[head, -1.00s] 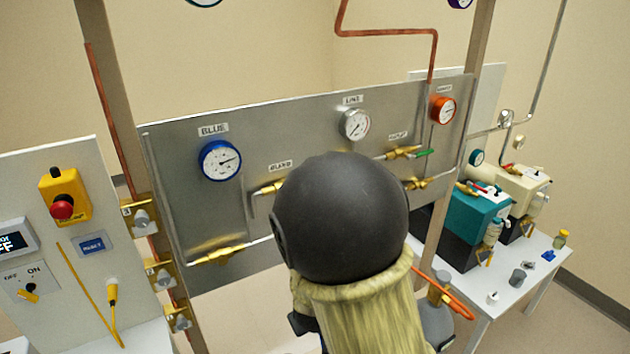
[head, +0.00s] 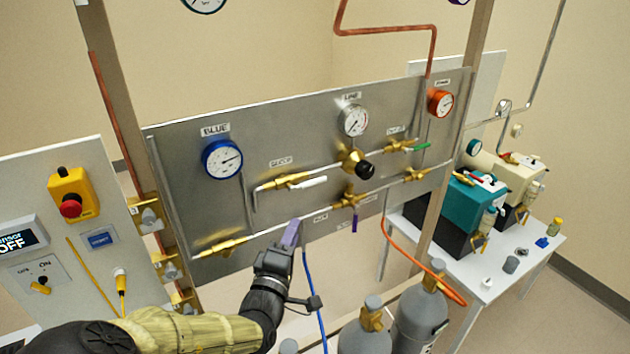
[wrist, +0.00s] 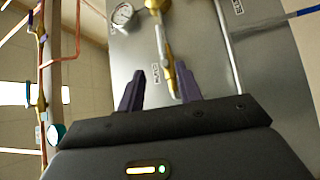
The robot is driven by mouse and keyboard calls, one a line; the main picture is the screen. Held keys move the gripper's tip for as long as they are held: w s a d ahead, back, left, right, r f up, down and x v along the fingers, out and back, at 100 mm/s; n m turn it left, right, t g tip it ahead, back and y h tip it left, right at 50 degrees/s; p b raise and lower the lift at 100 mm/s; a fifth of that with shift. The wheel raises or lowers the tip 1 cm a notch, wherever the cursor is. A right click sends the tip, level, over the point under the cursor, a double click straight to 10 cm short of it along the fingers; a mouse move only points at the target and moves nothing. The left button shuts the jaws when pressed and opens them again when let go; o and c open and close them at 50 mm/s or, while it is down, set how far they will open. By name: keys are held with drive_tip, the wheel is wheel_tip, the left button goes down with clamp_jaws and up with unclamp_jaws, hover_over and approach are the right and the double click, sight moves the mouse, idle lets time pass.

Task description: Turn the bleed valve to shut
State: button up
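A brass valve (head: 285,182) with a white lever sits on the steel panel below the blue gauge's right side. Its lever (head: 312,183) points right, roughly in line with its pipe. The small label above it looks like it may read BLEED, but I cannot be sure. My gripper (head: 292,232) is below this valve, in front of the panel. In the wrist view my gripper (wrist: 160,82) has its purple fingers apart and nothing held. The white lever (wrist: 161,42) shows beyond the gap between them, apart from the fingers.
A valve with a purple lever (head: 355,222) and a black regulator knob (head: 366,170) are to the right. A green-lever valve (head: 422,147) is higher right. A blue hose (head: 314,290) hangs beside my gripper. Gas cylinders (head: 418,312) stand below right.

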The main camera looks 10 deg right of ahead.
sight(314, 183)
drive_tip(key=p+x, duration=0.4)
drive_tip(key=x, duration=1.2)
drive_tip(key=shift+w+d+r+p, duration=0.15)
drive_tip(key=shift+d+p, duration=0.1)
drive_tip(key=shift+p, duration=0.15)
drive_tip(key=shift+w+d, duration=0.15)
drive_tip(key=shift+w, duration=0.25)
clamp_jaws()
